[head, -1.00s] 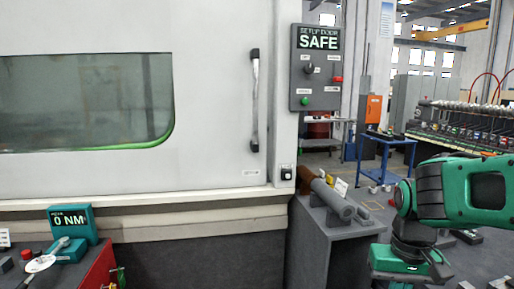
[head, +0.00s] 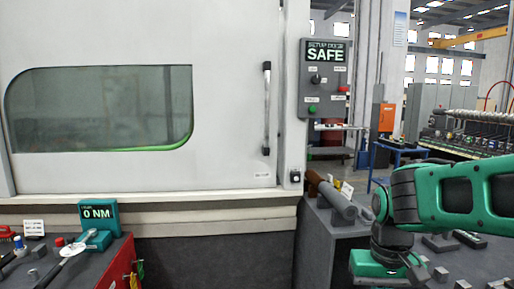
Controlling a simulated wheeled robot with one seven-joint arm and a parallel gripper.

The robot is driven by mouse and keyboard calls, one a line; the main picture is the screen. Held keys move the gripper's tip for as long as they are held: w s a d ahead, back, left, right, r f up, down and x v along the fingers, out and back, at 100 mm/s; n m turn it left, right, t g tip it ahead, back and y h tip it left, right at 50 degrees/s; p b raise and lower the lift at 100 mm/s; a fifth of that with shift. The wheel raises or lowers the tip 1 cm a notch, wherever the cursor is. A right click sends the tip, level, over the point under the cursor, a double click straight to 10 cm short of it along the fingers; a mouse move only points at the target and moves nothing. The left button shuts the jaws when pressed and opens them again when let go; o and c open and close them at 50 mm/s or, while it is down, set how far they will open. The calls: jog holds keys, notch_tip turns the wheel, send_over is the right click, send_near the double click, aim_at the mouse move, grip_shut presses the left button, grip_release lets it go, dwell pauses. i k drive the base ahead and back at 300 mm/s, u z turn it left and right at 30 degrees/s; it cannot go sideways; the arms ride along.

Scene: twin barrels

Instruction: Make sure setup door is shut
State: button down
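The setup door (head: 225,100) is a large pale panel with a dark window (head: 100,110) and a vertical handle (head: 267,108) near its right edge. Its right edge sits against the machine's right post (head: 293,90), with no gap that I can see. A panel (head: 324,78) to the right of it reads "SETUP DOOR SAFE" on its display (head: 325,51). My green arm is at the right, apart from the door and its handle. My gripper is at the bottom right, below the arm, but its fingers cannot be made out.
A red cart (head: 118,262) at the lower left carries a teal "0 NM" display (head: 98,214) and tools. A grey bench (head: 313,245) with cylindrical parts (head: 337,200) stands right of the machine, close to my arm. A blue table (head: 400,153) is farther back.

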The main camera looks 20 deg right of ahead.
aim_at(96, 96)
jog(key=u, duration=0.05)
jog(key=i, duration=1)
jog(key=z, duration=0.05)
